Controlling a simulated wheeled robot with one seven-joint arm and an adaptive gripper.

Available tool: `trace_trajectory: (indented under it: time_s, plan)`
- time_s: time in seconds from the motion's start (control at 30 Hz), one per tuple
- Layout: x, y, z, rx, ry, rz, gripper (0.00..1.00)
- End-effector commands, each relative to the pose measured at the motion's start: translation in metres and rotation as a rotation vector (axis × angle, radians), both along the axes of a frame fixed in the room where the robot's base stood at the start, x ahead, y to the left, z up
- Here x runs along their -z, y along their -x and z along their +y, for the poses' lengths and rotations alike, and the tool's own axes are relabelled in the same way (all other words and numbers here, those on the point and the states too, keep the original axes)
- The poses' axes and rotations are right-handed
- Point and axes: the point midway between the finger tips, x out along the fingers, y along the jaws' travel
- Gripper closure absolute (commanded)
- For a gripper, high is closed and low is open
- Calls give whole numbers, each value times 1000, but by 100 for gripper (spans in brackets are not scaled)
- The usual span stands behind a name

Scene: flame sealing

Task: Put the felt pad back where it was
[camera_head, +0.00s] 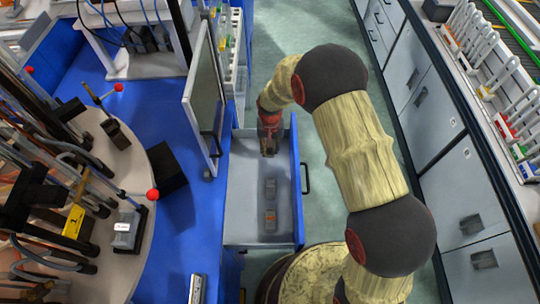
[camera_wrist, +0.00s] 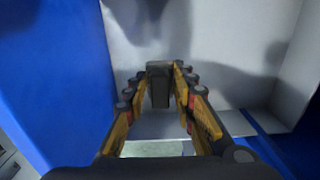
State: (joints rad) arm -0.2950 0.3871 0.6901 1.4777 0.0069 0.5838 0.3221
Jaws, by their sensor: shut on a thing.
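My gripper (camera_head: 268,147) reaches down over the back part of the open drawer (camera_head: 245,215). In the wrist view, my gripper (camera_wrist: 160,78) is shut on a small dark grey block (camera_wrist: 160,93), which looks like the felt pad. The block sits between the fingertips, with the drawer's pale inside beyond it. Whether it touches the drawer floor I cannot tell. In the head view, my gripper hides most of it.
Two small grey items lie in the drawer, one plain (camera_head: 270,188) and one with an orange mark (camera_head: 270,220). A blue workbench (camera_head: 195,235) with an upright panel (camera_head: 203,95) borders the drawer on the left. Grey cabinets (camera_head: 460,170) stand to the right across the floor.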

Motion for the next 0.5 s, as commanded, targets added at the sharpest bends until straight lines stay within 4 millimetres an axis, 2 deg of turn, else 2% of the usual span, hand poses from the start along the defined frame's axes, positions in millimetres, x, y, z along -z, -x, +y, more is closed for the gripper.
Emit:
trace_trajectory:
  time_s: [0.03,0.2,0.5]
  plan:
    - [11,1,0,0,1,3,94]
    - [38,1,0,1,1,3,94]
    - [40,1,0,1,0,2,94]
